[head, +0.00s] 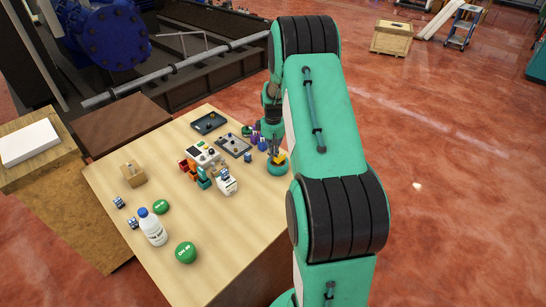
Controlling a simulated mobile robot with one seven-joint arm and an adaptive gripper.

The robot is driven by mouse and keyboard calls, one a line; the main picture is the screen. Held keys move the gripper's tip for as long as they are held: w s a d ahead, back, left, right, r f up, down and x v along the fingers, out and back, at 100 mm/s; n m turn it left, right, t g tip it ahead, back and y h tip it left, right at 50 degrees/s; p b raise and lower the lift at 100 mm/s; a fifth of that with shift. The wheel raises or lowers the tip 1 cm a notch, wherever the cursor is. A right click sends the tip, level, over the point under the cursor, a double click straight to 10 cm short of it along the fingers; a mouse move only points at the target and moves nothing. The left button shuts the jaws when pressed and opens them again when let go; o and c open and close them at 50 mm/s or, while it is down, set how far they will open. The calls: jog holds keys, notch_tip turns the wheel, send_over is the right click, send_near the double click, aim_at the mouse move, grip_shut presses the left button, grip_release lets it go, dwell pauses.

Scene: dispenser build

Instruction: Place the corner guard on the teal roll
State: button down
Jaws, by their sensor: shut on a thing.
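The teal roll (278,169) stands near the right edge of the wooden table. A small yellow piece, which looks like the corner guard (281,157), is at the fingers of my gripper (276,153), right over the teal roll. My gripper points down and is shut on the corner guard. The picture is too small to tell whether the guard touches the roll or hangs just above it. My green arm rises at the right and hides part of the table's right side.
On the table (215,265) are a white bottle (152,228), green discs (186,253), a white carton (226,182), a wooden block (133,174), a dark tray (208,123) and a grey tray (234,146). Purple items stand left of my gripper.

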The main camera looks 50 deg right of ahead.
jog(key=shift+f, duration=0.7)
jog(key=shift+f+b, duration=0.3)
jog(key=shift+f, duration=0.3)
jog(key=c, duration=1.9)
grip_release()
jog(key=shift+f, duration=0.1)
jog(key=shift+r+p, duration=0.4)
jog(key=shift+r, duration=0.3)
notch_tip(320, 180, up, 12)
